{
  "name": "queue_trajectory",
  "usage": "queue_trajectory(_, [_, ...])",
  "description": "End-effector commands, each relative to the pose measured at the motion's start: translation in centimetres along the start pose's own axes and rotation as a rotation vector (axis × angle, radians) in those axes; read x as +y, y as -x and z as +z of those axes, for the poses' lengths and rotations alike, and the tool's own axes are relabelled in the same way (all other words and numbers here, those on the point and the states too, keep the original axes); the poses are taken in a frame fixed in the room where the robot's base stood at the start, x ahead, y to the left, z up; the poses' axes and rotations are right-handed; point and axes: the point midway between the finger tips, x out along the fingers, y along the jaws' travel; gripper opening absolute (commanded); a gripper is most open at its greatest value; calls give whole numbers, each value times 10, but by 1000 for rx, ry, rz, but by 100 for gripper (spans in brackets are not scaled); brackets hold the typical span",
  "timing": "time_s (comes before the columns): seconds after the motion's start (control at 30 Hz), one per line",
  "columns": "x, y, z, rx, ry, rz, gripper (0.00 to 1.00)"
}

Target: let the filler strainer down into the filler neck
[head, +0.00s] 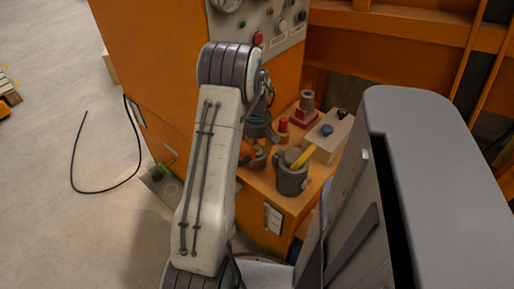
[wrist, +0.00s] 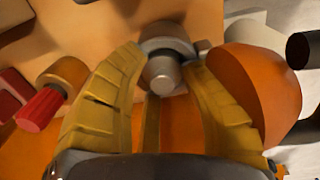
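My gripper (head: 260,132) hangs over the orange cabinet's shelf, partly hidden by my arm in the head view. In the wrist view its yellow padded fingers (wrist: 165,88) stand apart. A grey collar with side lugs (wrist: 168,45) lies beyond the fingertips. A lighter grey cylinder (wrist: 164,76) sticks out of it between the fingers, with gaps on both sides. I cannot tell for sure which part is the filler strainer and which is the filler neck. A grey lugged pot (head: 292,181) with a yellow bar (head: 303,158) stands right of my gripper.
A smooth orange rounded thing (wrist: 262,95) lies close beside the right finger. A red knob (wrist: 40,109) is at the left. A beige box with a blue knob (head: 327,138) and a red-based grey cylinder (head: 306,104) stand behind. A control panel (head: 262,22) rises above.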

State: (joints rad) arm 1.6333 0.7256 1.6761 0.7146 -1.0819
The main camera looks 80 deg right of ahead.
Motion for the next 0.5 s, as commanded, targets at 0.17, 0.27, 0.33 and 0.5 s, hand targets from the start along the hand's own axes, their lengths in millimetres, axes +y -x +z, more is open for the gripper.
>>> queue_trajectory(0.17, [-7,-4,2,-12,4,-22,57])
queue_trajectory(0.27, [-8,-4,2,-12,4,-23,57])
queue_trajectory(0.33, [-8,-4,2,-12,5,-23,57])
queue_trajectory(0.5, [-7,0,1,-11,5,-21,57])
